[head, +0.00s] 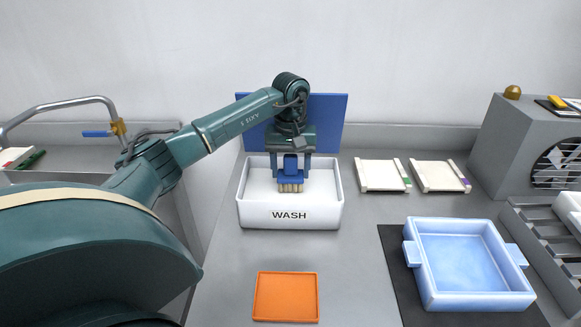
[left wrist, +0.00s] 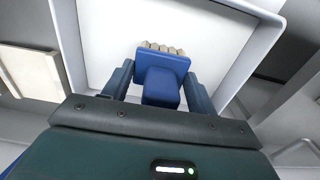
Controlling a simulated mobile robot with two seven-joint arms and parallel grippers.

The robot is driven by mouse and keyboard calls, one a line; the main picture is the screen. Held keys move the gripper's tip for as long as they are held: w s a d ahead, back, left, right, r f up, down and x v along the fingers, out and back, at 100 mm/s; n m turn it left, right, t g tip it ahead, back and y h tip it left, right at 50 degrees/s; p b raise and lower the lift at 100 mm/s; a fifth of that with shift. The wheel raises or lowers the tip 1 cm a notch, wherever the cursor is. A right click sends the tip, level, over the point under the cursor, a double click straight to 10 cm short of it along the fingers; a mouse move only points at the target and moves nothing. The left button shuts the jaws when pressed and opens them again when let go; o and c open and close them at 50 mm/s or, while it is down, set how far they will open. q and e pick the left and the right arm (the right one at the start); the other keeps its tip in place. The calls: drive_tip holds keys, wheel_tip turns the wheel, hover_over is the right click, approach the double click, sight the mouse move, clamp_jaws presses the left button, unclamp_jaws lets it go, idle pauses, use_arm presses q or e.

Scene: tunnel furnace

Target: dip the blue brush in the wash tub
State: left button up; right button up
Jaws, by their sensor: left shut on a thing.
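The blue brush (head: 291,180) has a blue head and handle and pale bristles pointing down. My left gripper (head: 292,164) is shut on its handle, with one finger on each side. The white wash tub (head: 290,215), labelled WASH, stands on the counter below. In the head view the brush overlaps the tub's interior; whether the bristles touch the tub's floor I cannot tell. In the left wrist view the brush (left wrist: 161,82) sits between the fingers, and the tub's white wall (left wrist: 230,70) surrounds it. My right gripper is not in view.
An orange tray (head: 286,297) lies in front of the tub. Two pale flat boards (head: 380,175) lie right of it. A light-blue tray (head: 468,264) sits on a dark mat at the right. A blue panel (head: 335,120) stands behind the tub. A sink tap (head: 60,108) is at the left.

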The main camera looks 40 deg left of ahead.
sight(291, 155)
use_arm(q)
drive_tip(key=shift+f+b, duration=0.3)
drive_tip(key=shift+f, duration=0.2)
idle(0.5)
drive_tip(key=shift+f, duration=0.1)
idle(1.0)
wheel_tip(291, 155, up, 7)
drive_tip(key=p, duration=0.6)
idle(0.3)
idle(0.6)
